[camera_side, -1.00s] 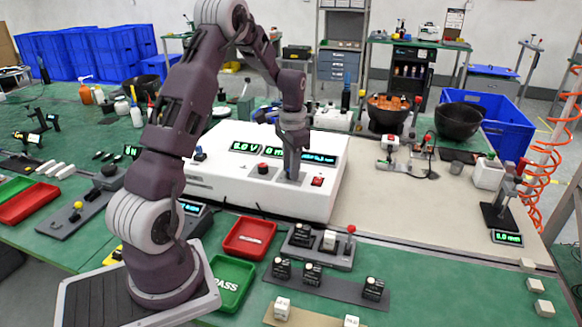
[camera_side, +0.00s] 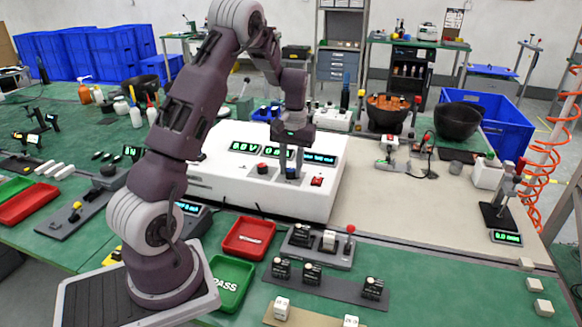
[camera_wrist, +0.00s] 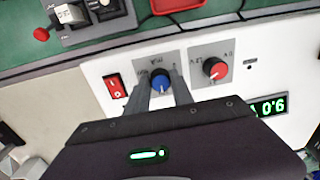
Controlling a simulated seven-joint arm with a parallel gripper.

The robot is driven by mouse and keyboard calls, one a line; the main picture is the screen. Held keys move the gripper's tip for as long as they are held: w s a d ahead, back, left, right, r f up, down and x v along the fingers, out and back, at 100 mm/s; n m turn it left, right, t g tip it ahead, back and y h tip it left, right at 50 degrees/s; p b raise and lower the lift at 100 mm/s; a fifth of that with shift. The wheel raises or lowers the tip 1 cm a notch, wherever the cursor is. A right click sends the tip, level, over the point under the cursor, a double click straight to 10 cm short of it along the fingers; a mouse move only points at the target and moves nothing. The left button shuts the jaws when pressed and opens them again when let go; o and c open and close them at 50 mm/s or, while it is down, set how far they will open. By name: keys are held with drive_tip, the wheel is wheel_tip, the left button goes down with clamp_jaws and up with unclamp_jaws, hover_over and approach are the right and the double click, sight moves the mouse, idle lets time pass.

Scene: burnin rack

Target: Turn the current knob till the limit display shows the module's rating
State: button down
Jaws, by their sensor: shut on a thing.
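The blue current knob (camera_wrist: 160,80) is on the front panel of the white power supply (camera_side: 225,172), and it also shows in the side view (camera_side: 291,173). My gripper (camera_wrist: 162,84) is shut on it, one finger on each side. The knob's white mark points toward my gripper in the wrist view. In the side view a green voltage display (camera_side: 245,147) seems to read 8.0 V. A second green display (camera_side: 277,152) is partly hidden by my gripper.
A red knob (camera_wrist: 215,69) is beside the blue knob, and a red switch (camera_wrist: 115,86) is on its other side. A red tray (camera_side: 250,237) and a green tray (camera_side: 231,283) lie in front. Several black modules (camera_side: 312,272) stand on a strip.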

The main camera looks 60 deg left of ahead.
sight(293, 171)
drive_tip(key=shift+n, duration=0.6)
drive_tip(key=c, duration=1.1)
unclamp_jaws()
wheel_tip(293, 171, up, 7)
drive_tip(key=shift+w+d+r, duration=0.1)
drive_tip(key=shift+w, duration=0.05)
